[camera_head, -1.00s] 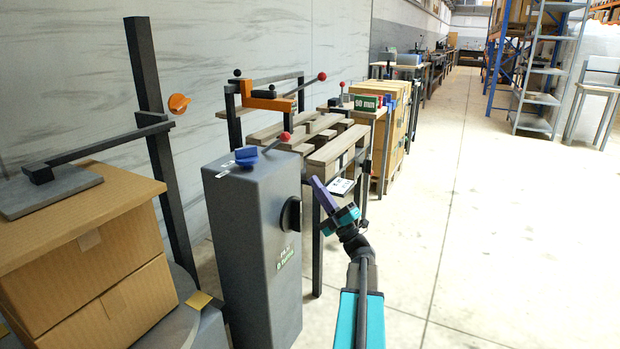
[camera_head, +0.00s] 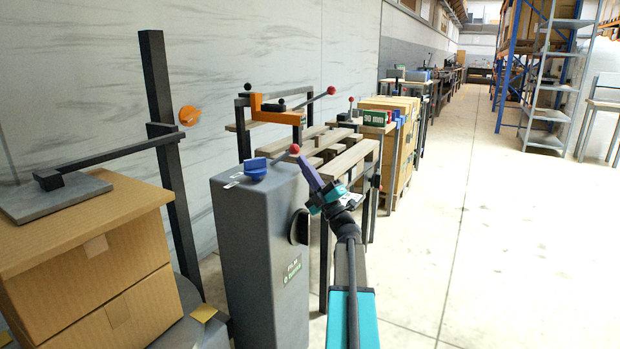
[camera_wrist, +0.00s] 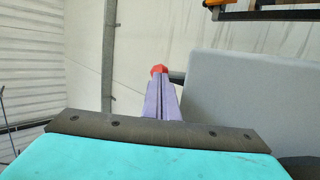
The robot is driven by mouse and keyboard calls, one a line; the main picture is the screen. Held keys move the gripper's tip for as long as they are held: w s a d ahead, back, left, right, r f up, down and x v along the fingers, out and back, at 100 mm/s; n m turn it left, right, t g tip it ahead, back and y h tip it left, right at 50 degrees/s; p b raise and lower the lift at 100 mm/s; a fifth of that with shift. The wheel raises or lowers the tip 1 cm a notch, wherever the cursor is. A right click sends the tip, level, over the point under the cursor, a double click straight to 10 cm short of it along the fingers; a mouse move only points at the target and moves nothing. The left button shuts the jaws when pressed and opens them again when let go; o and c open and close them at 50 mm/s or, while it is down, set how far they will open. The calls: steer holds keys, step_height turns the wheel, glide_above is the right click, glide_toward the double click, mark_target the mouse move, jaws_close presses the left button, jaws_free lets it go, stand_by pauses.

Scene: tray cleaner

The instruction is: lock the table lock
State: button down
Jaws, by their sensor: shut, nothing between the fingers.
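No part is plainly marked as the table lock. A blue knob (camera_head: 255,168) and a lever with a red ball (camera_head: 294,149) sit on top of a grey cabinet (camera_head: 258,225). My gripper (camera_head: 302,162) has its purple fingers shut and empty, pointing up beside the red ball. In the wrist view the fingers (camera_wrist: 163,82) lie together, with the red ball (camera_wrist: 158,69) at their tips; I cannot tell whether they touch it. The grey cabinet is just right of them there (camera_wrist: 250,100). The blue knob is hidden in the wrist view.
Cardboard boxes (camera_head: 90,260) stand at the left beside a dark post (camera_head: 168,150). Behind the cabinet is a slatted table (camera_head: 350,157) with an orange bracket (camera_head: 275,115) and another red-ball lever (camera_head: 331,90). The floor (camera_head: 450,210) at the right is clear.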

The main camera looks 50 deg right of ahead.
steer(key=shift+w+r, duration=0.3)
steer(key=shift+a, duration=0.1)
steer(key=shift+w+r, duration=0.1)
steer(key=shift+r, duration=0.05)
